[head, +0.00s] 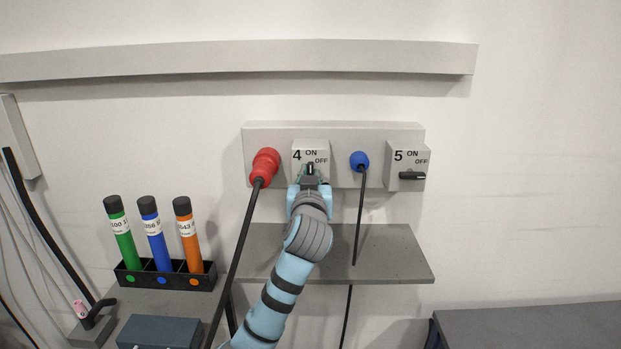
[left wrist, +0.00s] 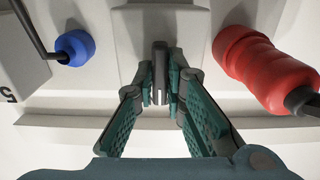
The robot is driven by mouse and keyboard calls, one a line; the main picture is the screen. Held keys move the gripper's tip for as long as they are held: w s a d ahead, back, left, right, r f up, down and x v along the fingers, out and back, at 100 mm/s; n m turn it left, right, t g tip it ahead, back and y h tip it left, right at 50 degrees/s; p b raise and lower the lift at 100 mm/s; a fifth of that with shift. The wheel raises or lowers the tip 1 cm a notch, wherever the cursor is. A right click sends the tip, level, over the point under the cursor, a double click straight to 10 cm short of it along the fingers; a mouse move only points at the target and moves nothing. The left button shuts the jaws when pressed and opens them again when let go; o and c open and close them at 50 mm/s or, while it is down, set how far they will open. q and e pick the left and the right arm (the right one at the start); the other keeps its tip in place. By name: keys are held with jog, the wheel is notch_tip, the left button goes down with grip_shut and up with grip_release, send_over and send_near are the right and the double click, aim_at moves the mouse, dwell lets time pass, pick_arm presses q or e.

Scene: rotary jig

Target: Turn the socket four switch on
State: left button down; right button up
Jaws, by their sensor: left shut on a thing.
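The socket four switch box (head: 298,167) is pale grey, marked 4, ON and OFF, on the wall panel. Its small dark handle (head: 311,168) stands upright, in line with the ON side. In the left wrist view the handle (left wrist: 160,72) sits between the green fingertips, its long side running up and down the picture. My left gripper (head: 310,176) is shut on this handle and hides its lower part in the head view. My right gripper is in neither view.
A red plug (head: 264,166) with a black cable is close left of the switch, a blue plug (head: 359,161) right of it. Switch five (head: 408,160) has its handle horizontal. A grey shelf (head: 390,262) lies below; a rack (head: 141,279) holds three coloured tubes.

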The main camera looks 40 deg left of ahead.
pick_arm(q)
jog(key=c, duration=1.6)
grip_release()
jog(key=shift+c, duration=0.2)
jog(key=shift+s, duration=0.1)
jog(key=v, duration=1.2)
jog(key=shift+a, duration=0.1)
